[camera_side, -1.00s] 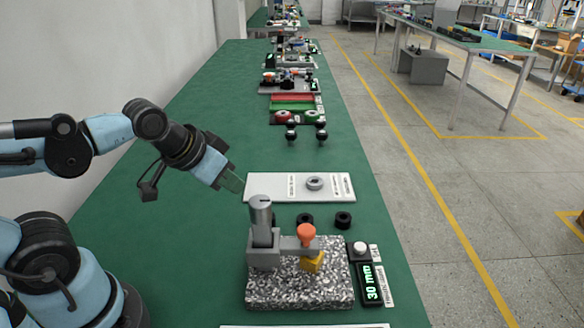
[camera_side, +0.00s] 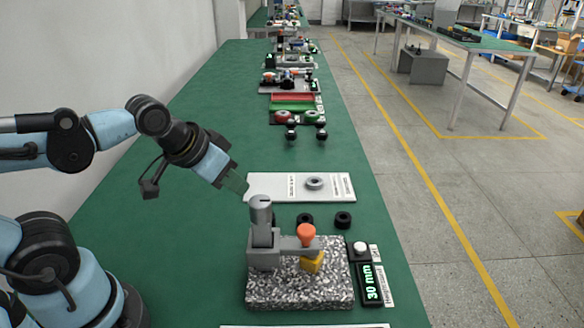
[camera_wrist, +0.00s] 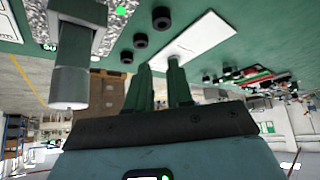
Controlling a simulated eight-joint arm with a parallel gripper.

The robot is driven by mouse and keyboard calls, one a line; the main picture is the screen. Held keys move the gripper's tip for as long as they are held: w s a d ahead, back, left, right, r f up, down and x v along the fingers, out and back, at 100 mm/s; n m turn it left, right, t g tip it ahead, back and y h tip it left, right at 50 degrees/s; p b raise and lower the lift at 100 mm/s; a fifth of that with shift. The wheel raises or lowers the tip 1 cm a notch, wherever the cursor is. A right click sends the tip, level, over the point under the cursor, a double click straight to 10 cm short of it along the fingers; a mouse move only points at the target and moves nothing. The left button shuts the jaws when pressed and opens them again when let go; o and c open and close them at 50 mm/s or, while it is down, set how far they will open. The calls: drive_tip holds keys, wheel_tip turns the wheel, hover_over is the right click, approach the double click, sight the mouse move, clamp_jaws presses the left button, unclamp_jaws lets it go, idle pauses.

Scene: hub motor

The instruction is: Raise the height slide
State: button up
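The height gauge stands on a speckled granite plate (camera_side: 300,290). Its upright grey post (camera_side: 261,212) rises at the left, and it also shows upside down in the wrist view (camera_wrist: 72,78). A grey slide arm (camera_side: 288,243) reaches right from the post and carries an orange knob (camera_side: 306,234). A yellow block (camera_side: 313,262) sits below the knob; I cannot tell whether they touch.
A white panel (camera_side: 270,187) with a grey ring (camera_side: 315,183) lies behind the gauge. Dark rings (camera_side: 343,220) lie between panel and plate. A white button (camera_side: 360,248) sits above the display. The green bench (camera_side: 170,235) is clear to the left.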

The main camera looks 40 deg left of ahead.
drive_tip(key=o, duration=0.6)
drive_tip(key=d+r, duration=0.1)
drive_tip(key=w+d+r+g, duration=0.2)
drive_tip(key=d, duration=0.1)
drive_tip(key=shift+r, duration=0.25)
wheel_tip(320, 180, up, 5)
drive_tip(key=g, duration=0.5)
hover_over(306, 229)
wheel_tip(306, 229, down, 12)
drive_tip(key=shift+r, duration=0.15)
clamp_jaws()
